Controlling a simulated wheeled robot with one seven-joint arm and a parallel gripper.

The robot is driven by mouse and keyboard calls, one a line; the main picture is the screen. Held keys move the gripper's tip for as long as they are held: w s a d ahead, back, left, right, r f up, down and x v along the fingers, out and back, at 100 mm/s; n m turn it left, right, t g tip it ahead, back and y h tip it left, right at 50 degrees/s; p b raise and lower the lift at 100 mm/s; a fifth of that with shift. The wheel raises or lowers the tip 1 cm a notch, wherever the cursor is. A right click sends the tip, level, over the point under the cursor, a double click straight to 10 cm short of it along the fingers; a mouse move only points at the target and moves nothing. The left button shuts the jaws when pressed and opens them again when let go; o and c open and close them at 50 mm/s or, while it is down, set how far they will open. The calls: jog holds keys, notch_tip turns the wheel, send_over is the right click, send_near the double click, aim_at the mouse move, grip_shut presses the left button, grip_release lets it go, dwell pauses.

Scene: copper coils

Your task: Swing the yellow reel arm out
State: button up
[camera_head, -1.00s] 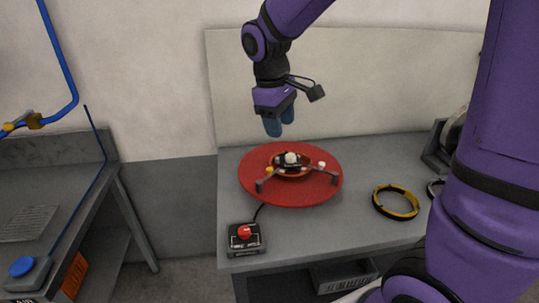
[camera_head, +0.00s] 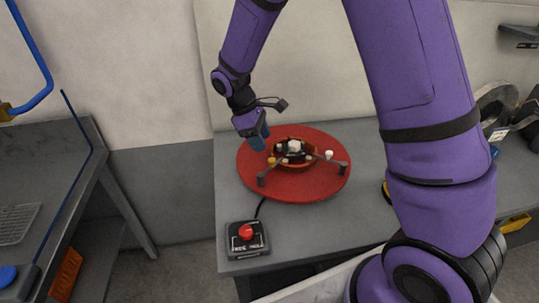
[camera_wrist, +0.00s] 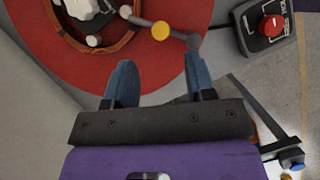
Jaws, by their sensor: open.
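A red round turntable (camera_head: 322,187) lies on the grey bench, with a copper coil (camera_wrist: 112,48) around its hub (camera_head: 294,147). The reel arm with the yellow knob (camera_head: 271,160) is a short dark bar on the left of the turntable, ending in a dark post (camera_head: 261,180). In the wrist view its yellow knob (camera_wrist: 160,30) and post (camera_wrist: 193,41) show just beyond the fingertips. My gripper (camera_head: 262,138) is open, its blue fingers low over the turntable's left back edge. In the wrist view my gripper (camera_wrist: 159,64) has nothing between its fingers; the right fingertip is near the post, contact unclear.
A control box with a red button (camera_head: 246,232) sits at the bench's front left, cabled toward the turntable. Another arm with a white knob (camera_head: 329,155) reaches right. A yellow-black ring (camera_head: 386,190) is mostly hidden behind my arm. A wall stands behind the bench.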

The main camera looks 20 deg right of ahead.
aim_at(271, 159)
jog(key=x, duration=0.6)
jog(key=shift+s+d+f, duration=0.15)
jog(key=shift+f, duration=0.15)
jog(key=shift+c, duration=0.4)
grip_shut()
